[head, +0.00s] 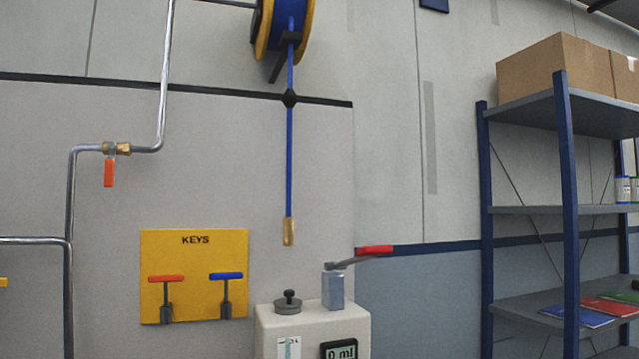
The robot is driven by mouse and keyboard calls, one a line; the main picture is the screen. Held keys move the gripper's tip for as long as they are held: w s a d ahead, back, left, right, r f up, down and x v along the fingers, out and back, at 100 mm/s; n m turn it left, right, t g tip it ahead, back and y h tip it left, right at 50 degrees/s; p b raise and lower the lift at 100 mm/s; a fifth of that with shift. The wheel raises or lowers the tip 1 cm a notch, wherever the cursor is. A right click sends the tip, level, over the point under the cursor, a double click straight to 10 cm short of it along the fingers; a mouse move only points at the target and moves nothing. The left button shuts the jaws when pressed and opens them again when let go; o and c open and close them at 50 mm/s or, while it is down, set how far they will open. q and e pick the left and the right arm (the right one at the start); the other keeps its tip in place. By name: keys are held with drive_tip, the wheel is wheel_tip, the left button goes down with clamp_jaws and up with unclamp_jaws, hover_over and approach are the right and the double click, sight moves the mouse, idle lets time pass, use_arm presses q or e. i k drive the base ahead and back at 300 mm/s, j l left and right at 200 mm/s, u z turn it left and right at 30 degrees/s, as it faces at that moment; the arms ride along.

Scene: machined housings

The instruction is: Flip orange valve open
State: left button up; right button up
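An orange valve handle (109,173) hangs straight down from a brass valve body (116,148) on a metal pipe at the left of the head view. The handle stands across the short horizontal run of pipe there. Neither of my grippers shows in the head view, and nothing touches the handle.
A yellow KEYS board (194,276) holds an orange-handled and a blue-handled key. A white machine (312,330) with a red-tipped lever (374,250) stands at bottom centre. A blue hose (289,160) hangs from a reel. Blue-grey shelving (570,200) stands at right.

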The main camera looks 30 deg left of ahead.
sight(110, 162)
drive_tip(key=u, duration=2)
